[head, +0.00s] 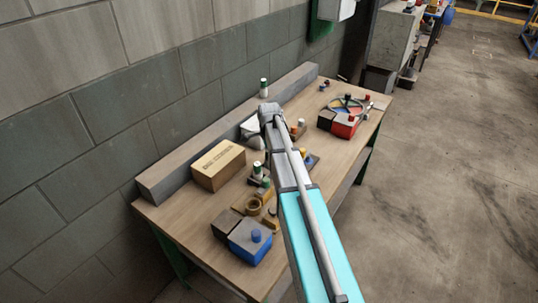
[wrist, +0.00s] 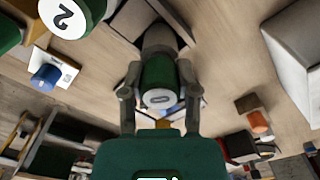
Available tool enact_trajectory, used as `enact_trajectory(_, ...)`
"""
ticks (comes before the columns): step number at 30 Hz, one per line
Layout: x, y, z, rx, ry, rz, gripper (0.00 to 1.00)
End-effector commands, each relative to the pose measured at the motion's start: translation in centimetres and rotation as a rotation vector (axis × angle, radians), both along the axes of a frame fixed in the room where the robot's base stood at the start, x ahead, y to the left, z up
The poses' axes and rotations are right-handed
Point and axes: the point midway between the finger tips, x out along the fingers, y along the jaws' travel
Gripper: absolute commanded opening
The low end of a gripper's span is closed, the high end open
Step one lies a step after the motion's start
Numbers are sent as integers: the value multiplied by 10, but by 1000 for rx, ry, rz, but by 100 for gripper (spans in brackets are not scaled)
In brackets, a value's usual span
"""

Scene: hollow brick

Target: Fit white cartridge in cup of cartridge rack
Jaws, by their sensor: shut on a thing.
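In the wrist view my gripper (wrist: 157,93) is shut on a short cylinder, the white cartridge (wrist: 161,98), with a green body and a marked white end face towards the camera. A dark grey-brown rounded part (wrist: 160,36) shows just beyond it; I cannot tell whether this is a rack cup or whether the cartridge touches it. Green cartridges with white tops (head: 257,168) stand among the things at the table's middle. A dark rack-like block (head: 312,161) is partly hidden behind my arm.
Another cartridge marked 2 (wrist: 66,14) is close at the wrist view's upper left. A grey ledge (head: 232,124) runs along the wall.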

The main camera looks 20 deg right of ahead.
Motion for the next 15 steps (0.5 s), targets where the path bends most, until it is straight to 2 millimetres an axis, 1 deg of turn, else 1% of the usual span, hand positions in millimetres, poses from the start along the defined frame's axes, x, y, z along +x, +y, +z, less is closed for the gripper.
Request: enact_trajectory(15, 0, 0, -7, 0, 0, 0, 0)
